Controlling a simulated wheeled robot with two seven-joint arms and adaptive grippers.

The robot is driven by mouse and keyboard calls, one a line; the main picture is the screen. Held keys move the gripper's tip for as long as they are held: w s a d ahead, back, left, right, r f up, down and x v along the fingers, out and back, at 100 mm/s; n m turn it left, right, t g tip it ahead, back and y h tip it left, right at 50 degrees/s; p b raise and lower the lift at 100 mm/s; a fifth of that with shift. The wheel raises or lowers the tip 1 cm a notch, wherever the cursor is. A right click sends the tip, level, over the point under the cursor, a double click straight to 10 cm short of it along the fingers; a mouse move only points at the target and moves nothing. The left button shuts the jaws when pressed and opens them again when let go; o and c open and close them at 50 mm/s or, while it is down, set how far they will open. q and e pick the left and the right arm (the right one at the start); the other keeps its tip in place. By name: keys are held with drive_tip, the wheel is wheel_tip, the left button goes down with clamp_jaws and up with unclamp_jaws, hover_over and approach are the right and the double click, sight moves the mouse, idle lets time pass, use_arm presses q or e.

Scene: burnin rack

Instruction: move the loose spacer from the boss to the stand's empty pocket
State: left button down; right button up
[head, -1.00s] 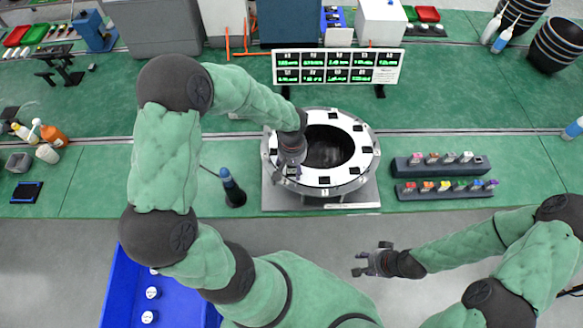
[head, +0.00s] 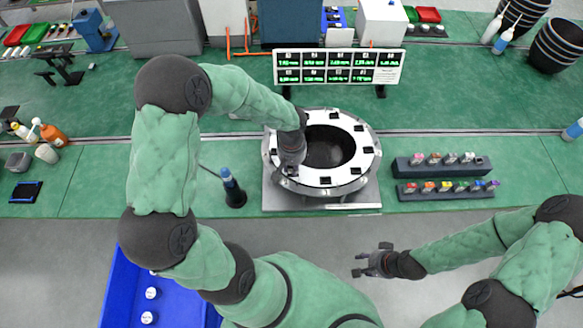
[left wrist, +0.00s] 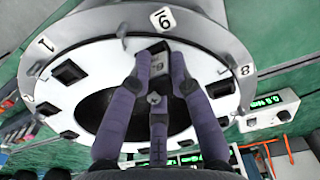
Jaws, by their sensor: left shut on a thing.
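My left gripper (head: 288,172) points down at the left front of the white ring fixture (head: 343,185). My right gripper (head: 372,262) is open and empty over the grey floor.
A lower dark stand (head: 410,194) with coloured-top pieces lies in front of the upper one. A display panel (head: 338,67) stands behind the ring. A blue-topped tool (head: 230,186) stands left of the ring. Green bench is clear between ring and stands.

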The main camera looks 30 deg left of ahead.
use_arm(q)
drive_tip(key=shift+w+d+r, duration=0.1)
drive_tip(key=shift+w+d, duration=0.05)
drive_tip(key=shift+w, duration=0.05)
drive_tip(key=shift+r, duration=0.15)
drive_tip(key=shift+d+r+p, duration=0.1)
drive_tip(key=shift+r+p, duration=0.2)
drive_tip(key=shift+p, duration=0.05)
drive_tip(key=shift+w+d+r, duration=0.1)
drive_tip(key=shift+d+r, duration=0.1)
drive_tip(key=shift+r, duration=0.25)
drive_tip(key=shift+a+r+p, duration=0.2)
drive_tip(key=shift+r+p, duration=0.2)
drive_tip(key=shift+p, duration=0.1)
drive_tip(key=shift+r+p, duration=0.95)
drive_tip(key=shift+r, duration=0.65)
